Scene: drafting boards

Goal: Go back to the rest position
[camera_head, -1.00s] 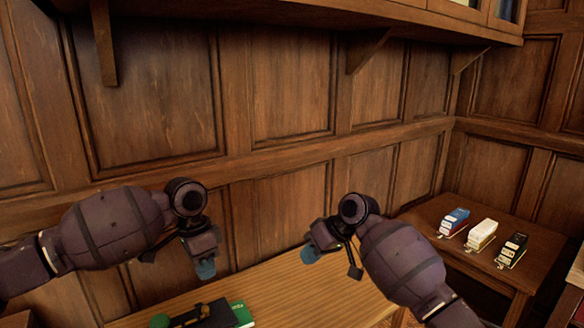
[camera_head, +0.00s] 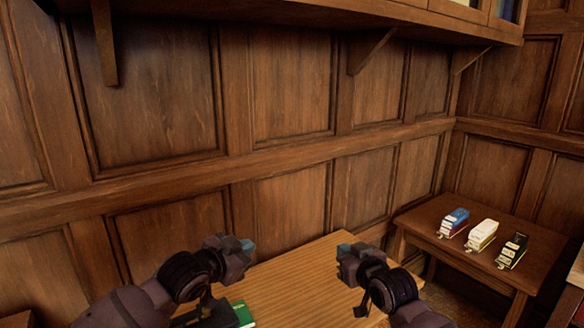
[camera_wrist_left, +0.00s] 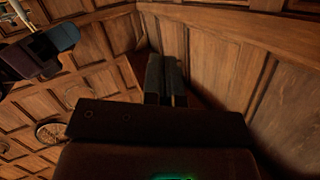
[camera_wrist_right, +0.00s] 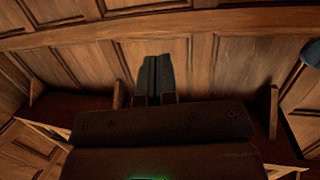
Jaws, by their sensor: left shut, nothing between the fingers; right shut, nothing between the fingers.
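My left gripper (camera_head: 247,245) is at the lower middle of the head view, over the left part of the wooden table. Its two fingers (camera_wrist_left: 165,80) stand side by side, shut and empty, in the left wrist view. My right gripper (camera_head: 345,248) is to its right, over the table's right part, with a clear gap between the two. Its fingers (camera_wrist_right: 155,80) are shut with nothing between them in the right wrist view. Both grippers are raised and touch nothing that I can see.
The wooden table (camera_head: 290,285) has a green item (camera_head: 243,314) on it, partly hidden by my left arm. A side table (camera_head: 440,213) holds a blue (camera_head: 454,222), a white (camera_head: 482,235) and a black box (camera_head: 512,250). A panelled wall (camera_head: 290,100) and a bracketed shelf (camera_head: 300,18) are behind.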

